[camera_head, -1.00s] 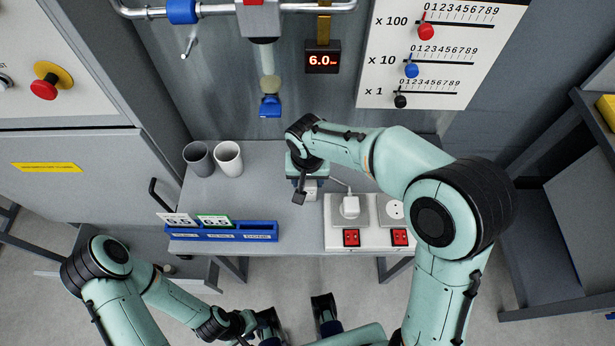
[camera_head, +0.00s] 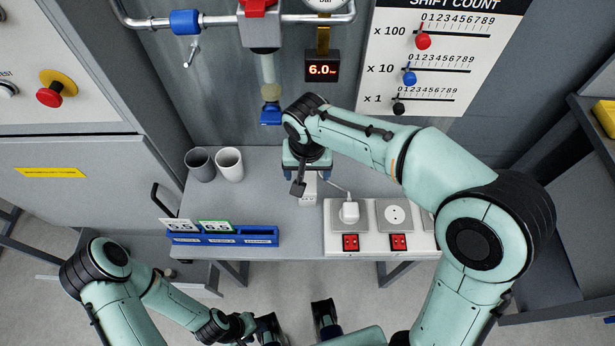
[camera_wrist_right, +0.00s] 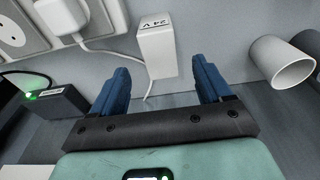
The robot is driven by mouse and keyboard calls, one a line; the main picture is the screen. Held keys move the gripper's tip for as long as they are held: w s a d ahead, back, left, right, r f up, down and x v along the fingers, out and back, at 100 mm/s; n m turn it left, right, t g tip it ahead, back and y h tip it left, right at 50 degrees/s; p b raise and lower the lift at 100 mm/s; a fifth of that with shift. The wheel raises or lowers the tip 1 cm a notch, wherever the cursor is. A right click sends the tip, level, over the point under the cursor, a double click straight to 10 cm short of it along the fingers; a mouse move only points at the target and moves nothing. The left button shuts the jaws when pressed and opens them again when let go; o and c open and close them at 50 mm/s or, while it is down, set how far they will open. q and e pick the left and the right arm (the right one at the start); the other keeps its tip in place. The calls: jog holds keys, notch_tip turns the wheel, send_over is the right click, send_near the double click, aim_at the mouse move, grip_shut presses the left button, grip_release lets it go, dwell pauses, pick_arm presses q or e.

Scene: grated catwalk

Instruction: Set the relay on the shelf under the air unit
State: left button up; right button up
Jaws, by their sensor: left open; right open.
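My right gripper (camera_head: 307,174) points down over the table (camera_head: 290,226), open and empty. A white box marked 24 V (camera_wrist_right: 157,52) with a thin cable shows between its fingertips in the right wrist view (camera_wrist_right: 161,76), apparently beyond them; the head view shows part of it (camera_head: 308,190). A small dark box with a green light (camera_wrist_right: 48,97) lies at the left of the wrist view; my right arm seems to hide it from the head. I cannot tell which box is the relay. My left gripper (camera_head: 297,320) is open and empty, low in front of the table.
A socket panel (camera_head: 364,240) with a white plug (camera_head: 349,212) is right of the white box. A blue card tray (camera_head: 222,238) lies at the front left. Pipework with a blue-tipped hanging part (camera_head: 271,115) is above the table.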

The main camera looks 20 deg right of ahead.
jog(key=r, duration=0.4)
jog(key=shift+s+a, duration=0.1)
jog(key=shift+s, duration=0.1)
jog(key=shift+s, duration=0.1)
dwell(0.3)
